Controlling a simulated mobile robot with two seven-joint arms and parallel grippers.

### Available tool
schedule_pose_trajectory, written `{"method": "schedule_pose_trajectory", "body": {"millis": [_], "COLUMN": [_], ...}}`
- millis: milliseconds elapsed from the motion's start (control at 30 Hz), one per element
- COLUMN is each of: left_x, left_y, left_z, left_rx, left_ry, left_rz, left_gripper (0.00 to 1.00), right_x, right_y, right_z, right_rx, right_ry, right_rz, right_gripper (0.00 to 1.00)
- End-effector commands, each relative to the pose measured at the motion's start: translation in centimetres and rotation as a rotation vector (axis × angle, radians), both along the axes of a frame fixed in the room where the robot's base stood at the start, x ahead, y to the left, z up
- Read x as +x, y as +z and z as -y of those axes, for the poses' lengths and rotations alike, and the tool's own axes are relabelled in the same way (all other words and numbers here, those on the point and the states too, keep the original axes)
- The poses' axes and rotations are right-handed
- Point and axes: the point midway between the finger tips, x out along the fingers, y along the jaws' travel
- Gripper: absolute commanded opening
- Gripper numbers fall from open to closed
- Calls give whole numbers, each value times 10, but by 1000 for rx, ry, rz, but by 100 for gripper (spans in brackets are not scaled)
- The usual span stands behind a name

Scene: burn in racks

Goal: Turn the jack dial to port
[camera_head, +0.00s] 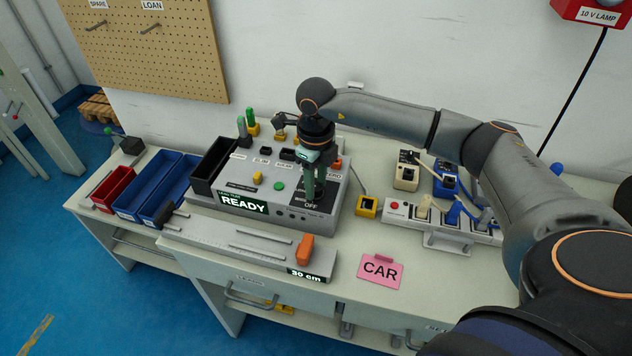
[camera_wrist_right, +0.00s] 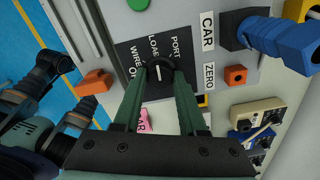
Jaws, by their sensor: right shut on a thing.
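The jack dial (camera_wrist_right: 159,72) is a black round knob with a white mark, on a dark plate lettered WIRE, LOAD, PORT and partly hidden OFF. In the wrist view its mark points up toward the LOAD lettering; PORT lies to the right of it. My right gripper (camera_wrist_right: 160,80) has its green fingers on both sides of the dial and is shut on it. In the head view my right gripper (camera_head: 314,190) points down onto the tester box (camera_head: 228,206), hiding the dial; OFF shows in front.
The box display (camera_head: 244,203) reads READY. A ruler fixture (camera_head: 250,250) marked 30 cm lies in front, with an orange block (camera_head: 305,249). A pink CAR card (camera_head: 380,271) lies to the right, near a power strip (camera_head: 432,221). Blue bins (camera_head: 147,186) stand at left.

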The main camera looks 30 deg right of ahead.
Motion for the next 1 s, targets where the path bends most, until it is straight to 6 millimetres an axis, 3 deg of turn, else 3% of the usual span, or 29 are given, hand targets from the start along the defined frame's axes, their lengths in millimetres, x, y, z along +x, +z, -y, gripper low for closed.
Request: {"method": "schedule_pose_trajectory", "body": {"millis": [600,1000], "left_x": [0,0], "left_y": [4,5], "left_z": [0,0], "left_rx": [0,0], "left_ry": [0,0], "left_rz": [0,0], "left_gripper": [50,50], "right_x": [1,1], "right_y": [2,1], "right_z": [0,0], "right_rx": [0,-1], "right_ry": [-544,-718], "right_rz": [2,2], "right_gripper": [0,0]}}
